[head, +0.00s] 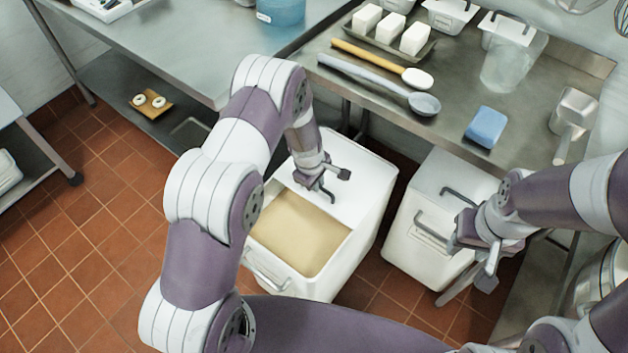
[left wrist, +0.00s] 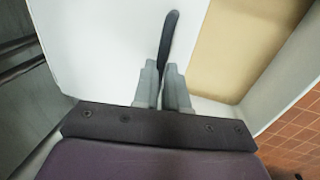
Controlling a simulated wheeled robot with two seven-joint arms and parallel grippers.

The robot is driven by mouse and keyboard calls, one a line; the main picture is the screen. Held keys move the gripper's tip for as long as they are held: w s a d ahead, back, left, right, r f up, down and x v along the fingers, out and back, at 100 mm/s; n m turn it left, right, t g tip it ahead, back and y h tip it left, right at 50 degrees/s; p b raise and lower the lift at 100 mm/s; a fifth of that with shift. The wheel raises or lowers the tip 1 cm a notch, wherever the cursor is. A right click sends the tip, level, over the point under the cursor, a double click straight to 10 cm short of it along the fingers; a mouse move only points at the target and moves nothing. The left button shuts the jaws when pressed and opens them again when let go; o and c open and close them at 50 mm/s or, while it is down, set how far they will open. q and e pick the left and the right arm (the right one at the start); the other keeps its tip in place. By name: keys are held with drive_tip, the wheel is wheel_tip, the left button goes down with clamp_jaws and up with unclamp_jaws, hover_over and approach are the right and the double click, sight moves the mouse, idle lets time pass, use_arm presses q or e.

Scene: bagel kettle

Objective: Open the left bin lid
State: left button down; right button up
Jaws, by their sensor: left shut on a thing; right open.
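The left bin (head: 345,262) is a white box on the floor. Its front part is uncovered and shows tan contents (head: 295,232), also visible in the left wrist view (left wrist: 235,50). The white lid (head: 352,187) covers the back part. My left gripper (head: 325,182) is over the lid, shut on its dark handle (left wrist: 168,40), which stands up between the fingers in the left wrist view. My right gripper (head: 474,262) is open and appears empty, in front of the closed right bin (head: 428,240); whether it touches that bin is unclear.
A steel counter (head: 365,105) stands behind the bins with white blocks, long utensils, a blue sponge (head: 486,127) and containers. Another steel table (head: 175,50) stands at back left. The tiled floor (head: 85,235) at left is mostly clear.

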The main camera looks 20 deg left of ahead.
use_arm(q)
drive_tip(key=c, duration=1.2)
unclamp_jaws()
drive_tip(key=shift+o, duration=0.2)
wheel_tip(320, 180, up, 12)
drive_tip(key=s+a+p, duration=0.1)
drive_tip(key=s+p, duration=0.1)
drive_tip(key=shift+s+r, duration=0.15)
drive_tip(key=shift+r, duration=0.1)
drive_tip(key=s+a+r+m+p, duration=0.3)
drive_tip(key=s+r+m+p, duration=0.5)
drive_tip(key=s+r+m, duration=0.5)
drive_tip(key=shift+s+r+m+g+y, duration=0.3)
drive_tip(key=shift+s+r+y, duration=0.1)
drive_tip(key=shift+s+r, duration=2.5)
